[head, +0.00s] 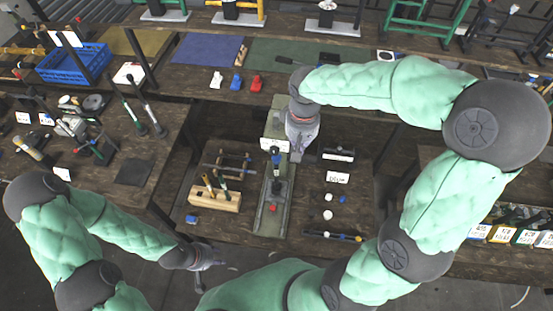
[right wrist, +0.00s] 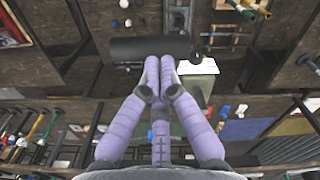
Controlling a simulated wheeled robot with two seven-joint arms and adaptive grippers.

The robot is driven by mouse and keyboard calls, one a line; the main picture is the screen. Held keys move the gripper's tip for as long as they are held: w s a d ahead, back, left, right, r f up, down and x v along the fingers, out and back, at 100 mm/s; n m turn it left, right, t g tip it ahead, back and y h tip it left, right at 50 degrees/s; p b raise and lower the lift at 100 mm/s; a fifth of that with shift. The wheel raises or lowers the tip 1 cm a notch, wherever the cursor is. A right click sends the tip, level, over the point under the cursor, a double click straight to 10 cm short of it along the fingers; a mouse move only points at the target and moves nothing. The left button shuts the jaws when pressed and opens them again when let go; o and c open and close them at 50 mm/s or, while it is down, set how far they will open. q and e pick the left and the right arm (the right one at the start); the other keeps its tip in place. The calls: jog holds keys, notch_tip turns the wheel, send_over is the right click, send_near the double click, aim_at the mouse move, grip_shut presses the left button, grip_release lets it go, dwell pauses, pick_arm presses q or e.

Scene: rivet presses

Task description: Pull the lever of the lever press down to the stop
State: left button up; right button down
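The lever press (head: 273,205) stands on the middle table, a long grey-green base with a column and a pale top plate; the plate also shows in the right wrist view (right wrist: 197,70). My right gripper (head: 298,150) is beside the top of the column. In the right wrist view its purple fingers (right wrist: 159,62) are drawn together, and their tips overlap the lower edge of a black cylindrical handle (right wrist: 128,49), seemingly the lever's. I cannot tell whether they touch it. The rest of the lever is hidden. My left gripper (head: 215,257) hangs apart, near the table's front left; its fingers are unclear.
A wooden block with tools (head: 215,197) stands left of the press. A black cylinder (head: 338,155), a white label (head: 337,177) and small caps lie to its right. A shelf with coloured mats (head: 207,49) and a blue crate (head: 75,63) lies behind.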

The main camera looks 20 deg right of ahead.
jog(key=shift+f+b, duration=0.75)
jog(key=shift+f, duration=0.3)
jog(key=shift+s+a+f+b, duration=0.2)
jog(key=shift+s+f+b, duration=0.15)
jog(key=shift+f+b, duration=0.3)
jog(key=shift+s+a+f+b, duration=0.2)
jog(key=shift+s+f+b, duration=0.2)
jog(key=shift+f, duration=0.3)
jog(key=shift+s+a+f+b, duration=0.2)
jog(key=shift+s+f+b, duration=0.05)
jog(key=shift+f+b, duration=0.45)
jog(key=shift+s+a+f+b, duration=0.15)
jog(key=shift+s+f+b, duration=0.1)
jog(key=shift+f+b, duration=0.4)
jog(key=shift+f, duration=0.25)
jog(key=shift+s+a+f+b, duration=0.15)
jog(key=shift+s+f+b, duration=0.1)
jog(key=shift+f+b, duration=0.4)
jog(key=shift+s+a+f+b, duration=0.1)
jog(key=shift+s+f+b, duration=0.1)
jog(key=shift+f+b, duration=0.35)
jog(key=shift+f, duration=0.25)
jog(key=shift+s+a+f+b, duration=0.1)
jog(key=shift+s+f+b, duration=0.05)
jog(key=shift+f+b, duration=0.5)
jog(key=shift+s+a+f+b, duration=0.15)
jog(key=shift+f+b, duration=0.3)
jog(key=shift+f, duration=0.45)
